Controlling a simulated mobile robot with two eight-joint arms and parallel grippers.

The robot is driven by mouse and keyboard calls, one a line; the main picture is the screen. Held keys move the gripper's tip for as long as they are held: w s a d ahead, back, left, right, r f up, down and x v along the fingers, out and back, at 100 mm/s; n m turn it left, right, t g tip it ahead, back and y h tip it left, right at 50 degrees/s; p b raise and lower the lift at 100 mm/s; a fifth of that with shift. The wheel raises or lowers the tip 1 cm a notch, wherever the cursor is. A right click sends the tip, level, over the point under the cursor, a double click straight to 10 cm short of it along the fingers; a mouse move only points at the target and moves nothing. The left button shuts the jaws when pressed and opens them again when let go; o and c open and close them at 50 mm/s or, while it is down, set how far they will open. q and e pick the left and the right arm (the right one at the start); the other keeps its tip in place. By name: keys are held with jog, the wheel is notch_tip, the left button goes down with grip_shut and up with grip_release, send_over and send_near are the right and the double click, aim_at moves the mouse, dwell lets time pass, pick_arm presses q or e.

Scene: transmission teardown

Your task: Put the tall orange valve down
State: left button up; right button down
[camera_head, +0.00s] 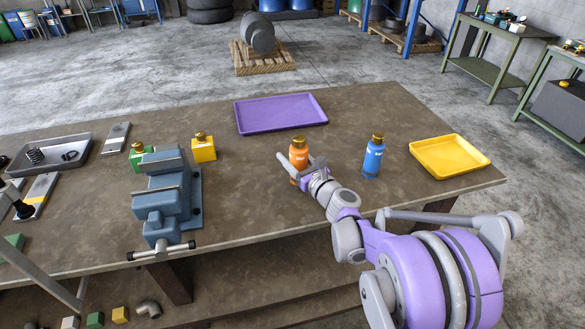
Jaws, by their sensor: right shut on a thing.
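The tall orange valve (298,148) stands upright over the middle of the workbench, with a gold cap on top. My right gripper (300,164) is shut on it, reaching in from the lower right. The gripper hides the valve's lower part, so I cannot tell whether its base touches the bench top. My left gripper is not in view.
A blue valve (373,158) stands to the right, before a yellow tray (419,148). An empty purple tray (243,126) lies behind. A blue-grey vise (160,205), green valve (137,158) and yellow valve (203,149) are left. Bench top (255,215) is bare in front.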

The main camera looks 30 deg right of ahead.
jog(key=shift+f, duration=1.8)
jog(key=shift+f, duration=0.1)
jog(key=shift+c, duration=0.7)
grip_release()
jog(key=shift+s+r, duration=0.1)
jog(key=shift+r, duration=0.1)
jog(key=s, duration=0.4)
jog(key=s+b, duration=0.1)
jog(key=s, duration=0.3)
jog(key=s+b, duration=0.1)
jog(key=s, duration=0.3)
jog(key=shift+d+f, duration=0.1)
jog(key=shift+d, duration=0.3)
jog(key=shift+w, duration=0.1)
